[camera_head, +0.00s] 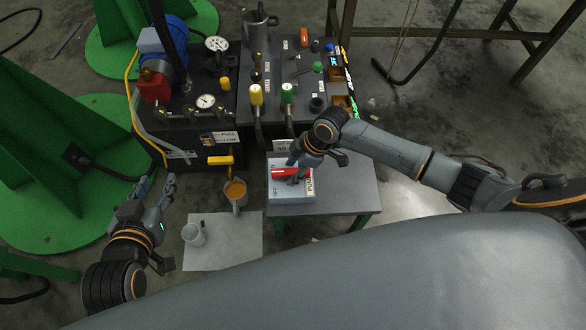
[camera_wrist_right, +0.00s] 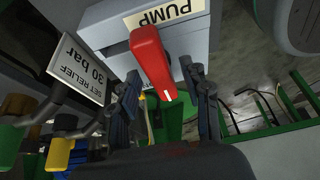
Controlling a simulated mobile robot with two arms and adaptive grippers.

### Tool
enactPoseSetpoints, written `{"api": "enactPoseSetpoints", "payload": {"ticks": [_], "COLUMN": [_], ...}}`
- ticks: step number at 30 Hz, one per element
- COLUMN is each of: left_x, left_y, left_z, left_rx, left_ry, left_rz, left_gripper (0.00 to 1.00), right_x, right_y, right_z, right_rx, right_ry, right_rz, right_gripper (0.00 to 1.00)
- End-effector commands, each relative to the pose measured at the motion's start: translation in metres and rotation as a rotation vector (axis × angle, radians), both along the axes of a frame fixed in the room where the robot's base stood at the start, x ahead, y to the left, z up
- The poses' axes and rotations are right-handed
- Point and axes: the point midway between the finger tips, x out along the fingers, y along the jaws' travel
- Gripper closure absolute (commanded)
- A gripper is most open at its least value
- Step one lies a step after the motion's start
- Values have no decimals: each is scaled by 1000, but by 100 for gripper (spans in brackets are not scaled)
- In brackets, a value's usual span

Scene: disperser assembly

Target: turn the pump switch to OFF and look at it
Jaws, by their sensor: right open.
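The pump switch box (camera_head: 291,194) is grey-blue with a red handle (camera_head: 285,172) on top. In the head view the handle lies crosswise, near the far side of the box. OFF is printed at the box's near left, and a partly hidden label is at its far left. My right gripper (camera_head: 294,168) is over the box. In the right wrist view the red handle (camera_wrist_right: 155,66) sits between the spread fingers (camera_wrist_right: 167,95), with gaps visible; a white mark shows at its end. A PUMP label (camera_wrist_right: 165,12) is behind it. My left gripper (camera_head: 156,190) is open and empty at the left.
The box stands on a small grey table (camera_head: 345,186). A sign reading SET RELIEF 30 bar (camera_wrist_right: 76,66) is beside it. A mug of orange-brown liquid (camera_head: 236,194) and a pale cup (camera_head: 194,234) stand to the left. The valve panel (camera_head: 284,66) rises behind.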

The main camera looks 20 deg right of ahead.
Motion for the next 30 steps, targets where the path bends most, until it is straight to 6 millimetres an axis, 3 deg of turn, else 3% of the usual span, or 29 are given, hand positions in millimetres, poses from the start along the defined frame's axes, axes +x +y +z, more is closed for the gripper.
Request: {"api": "enactPoseSetpoints", "payload": {"ticks": [8,15,30], "left_x": [1,1,0], "left_y": [-1,-1,0], "left_z": [1,1,0], "left_rx": [-2,-2,0], "left_ry": [-8,-7,2], "left_rz": [-1,-1,-1], "left_gripper": [60,60,60], "right_x": [0,0,1], "right_y": [0,0,0], "right_z": [0,0,0], "right_rx": [0,0,0], "right_ry": [0,0,0], "right_rz": [1,0,100], "right_gripper": [53,100,100]}}
